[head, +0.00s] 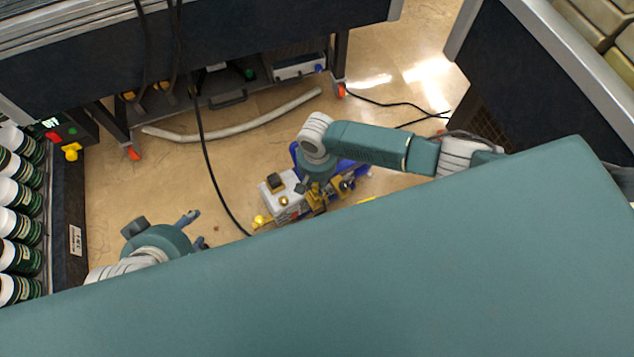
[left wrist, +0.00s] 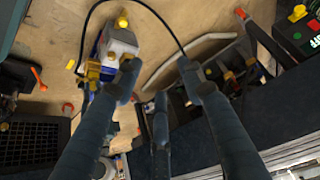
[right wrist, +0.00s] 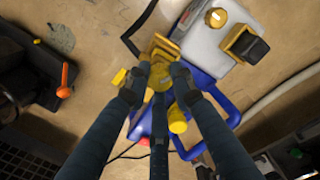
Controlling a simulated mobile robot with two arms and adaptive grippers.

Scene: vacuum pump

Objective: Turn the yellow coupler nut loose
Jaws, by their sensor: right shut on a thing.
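The vacuum pump (head: 286,196) stands on the floor, with a pale body, blue parts and yellow fittings. In the right wrist view its pale body (right wrist: 212,42) is at the top right. My right gripper (head: 317,192) is over the pump's fittings. In the right wrist view the fingers of my right gripper (right wrist: 160,76) close around a round yellow nut (right wrist: 160,79), which they partly hide; it looks like the coupler nut. My left gripper (head: 196,230) is apart from the pump, to its left. In the left wrist view my left gripper (left wrist: 160,78) has its fingers spread and empty.
A black cable (head: 207,150) hangs down and runs across the floor beside the pump. A pale hose (head: 235,129) lies on the floor behind. A dark wheeled bench (head: 245,40) stands at the back. A rack of bottles (head: 20,205) is at the left. Floor between my left gripper and the pump is mostly clear.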

